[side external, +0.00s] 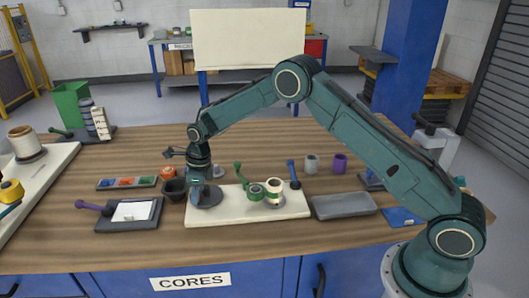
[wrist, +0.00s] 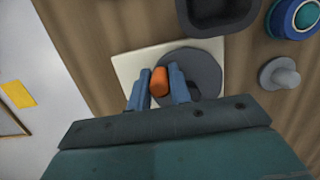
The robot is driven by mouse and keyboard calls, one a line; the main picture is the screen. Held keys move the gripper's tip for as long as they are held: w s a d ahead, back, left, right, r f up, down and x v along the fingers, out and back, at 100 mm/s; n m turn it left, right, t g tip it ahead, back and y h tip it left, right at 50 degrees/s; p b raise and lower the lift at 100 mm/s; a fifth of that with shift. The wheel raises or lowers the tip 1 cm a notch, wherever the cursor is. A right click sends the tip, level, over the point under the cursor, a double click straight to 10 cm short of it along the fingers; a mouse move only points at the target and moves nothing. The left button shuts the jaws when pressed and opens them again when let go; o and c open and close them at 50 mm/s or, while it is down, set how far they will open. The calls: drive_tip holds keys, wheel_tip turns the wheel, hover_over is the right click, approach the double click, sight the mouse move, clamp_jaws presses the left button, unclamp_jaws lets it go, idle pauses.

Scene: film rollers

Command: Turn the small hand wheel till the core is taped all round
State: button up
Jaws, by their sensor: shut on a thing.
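The small hand wheel (side external: 211,201) is a grey disc at the left end of the cream board (side external: 240,214); in the wrist view the disc (wrist: 205,70) carries an orange knob (wrist: 159,84). My gripper (side external: 197,190) reaches down to the wheel from above. In the wrist view its blue-grey fingers (wrist: 159,92) are shut on the orange knob, one on each side. A pale core (side external: 274,198) with some green on it stands on the board, touching or close to a green tape roll (side external: 256,194). How far the tape goes round it is too small to tell.
A green lever (side external: 240,173) and a blue lever (side external: 293,172) rise by the rolls. A dark cup (side external: 174,188) stands left of my gripper. A grey tray (side external: 343,206) lies right of the board. Grey and purple cups (side external: 340,163) stand behind.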

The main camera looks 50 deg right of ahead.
sight(210, 200)
drive_tip(key=shift+d+r, duration=0.1)
drive_tip(key=shift+s+d, duration=0.2)
drive_tip(key=shift+s, duration=0.55)
drive_tip(key=shift+s+d, duration=0.55)
drive_tip(key=shift+s, duration=0.05)
drive_tip(key=shift+d, duration=0.1)
idle(0.4)
drive_tip(key=shift+s+d, duration=0.3)
drive_tip(key=shift+d, duration=0.4)
